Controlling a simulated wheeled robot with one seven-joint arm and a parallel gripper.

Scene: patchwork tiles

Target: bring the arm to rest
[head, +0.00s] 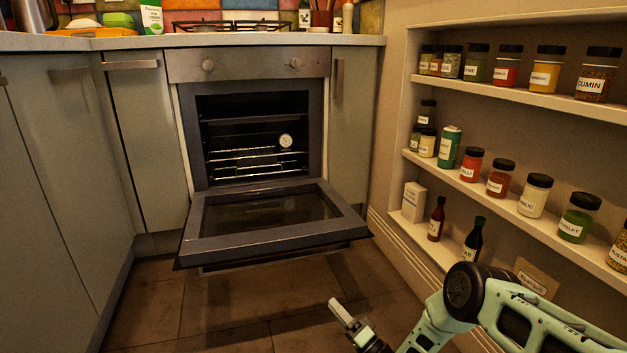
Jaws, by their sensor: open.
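My gripper (343,311) is low in the head view, right of centre, above the tiled floor. It is open, and I see nothing between its fingers. My pale green arm reaches in from the lower right corner, bent at a black joint. The gripper is in front of the open oven door and apart from it in the picture. Part of the gripper's body is cut off by the bottom edge of the view.
The oven door (275,248) hangs open below the oven (257,120), whose rack holds a round white dial. Wall shelves (520,97) with several spice jars stand close on the right, near my arm. Cabinets (52,165) line the left. The floor (225,310) between is clear.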

